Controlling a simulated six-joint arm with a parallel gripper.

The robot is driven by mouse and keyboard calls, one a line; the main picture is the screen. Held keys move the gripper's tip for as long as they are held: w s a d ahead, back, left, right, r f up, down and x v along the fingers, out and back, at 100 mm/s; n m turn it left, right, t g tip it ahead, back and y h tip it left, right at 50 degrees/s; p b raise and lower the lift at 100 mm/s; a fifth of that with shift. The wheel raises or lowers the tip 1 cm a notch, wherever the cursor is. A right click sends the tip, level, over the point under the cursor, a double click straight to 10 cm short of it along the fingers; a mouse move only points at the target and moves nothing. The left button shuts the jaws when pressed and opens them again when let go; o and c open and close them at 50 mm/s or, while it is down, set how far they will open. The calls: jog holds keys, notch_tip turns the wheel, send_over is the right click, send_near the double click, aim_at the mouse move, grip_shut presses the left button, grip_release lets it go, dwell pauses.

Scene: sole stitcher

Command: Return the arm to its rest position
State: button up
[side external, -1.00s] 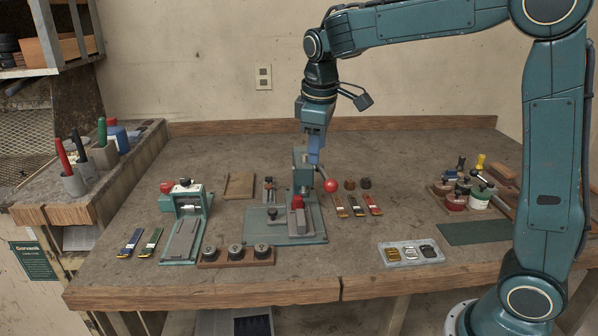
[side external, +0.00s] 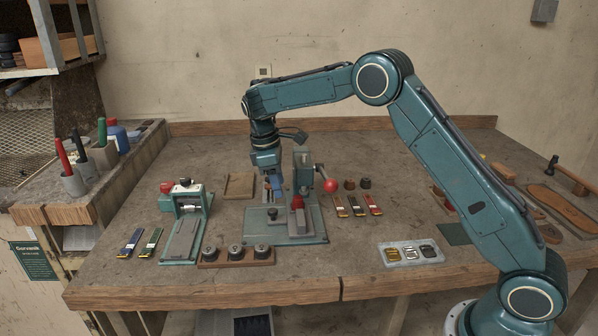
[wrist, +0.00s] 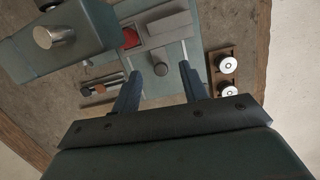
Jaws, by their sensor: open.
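My gripper (side external: 275,190) hangs pointing down just left of the column of the teal stitching machine (side external: 302,172), low over its base plate. In the wrist view the two blue fingers of my gripper (wrist: 161,72) are spread apart with nothing between them. The machine's base plate shows beyond them, with a red part (wrist: 131,38) on it. The machine's head (wrist: 65,38) fills the upper left of that view, close to the fingers. Whether the gripper touches the machine cannot be told.
The lever's red ball (side external: 331,185) sticks out right of the machine. A smaller teal device (side external: 184,222) stands to the left. A rack of round dies (side external: 236,254) lies in front, and a grey tray (side external: 410,253) lies front right. Open air surrounds the upper arm.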

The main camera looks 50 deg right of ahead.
aim_at(272, 210)
jog(key=shift+n+g, duration=0.4)
jog(key=shift+n, duration=0.1)
jog(key=f, duration=0.2)
jog(key=w+f, duration=0.1)
jog(key=f, duration=0.1)
jog(key=w+f, duration=0.1)
jog(key=f, duration=0.1)
jog(key=shift+f, duration=0.15)
jog(key=shift+f, duration=2.1)
jog(key=shift+c, duration=0.2)
jog(key=shift+a, duration=0.1)
jog(key=c, duration=0.5)
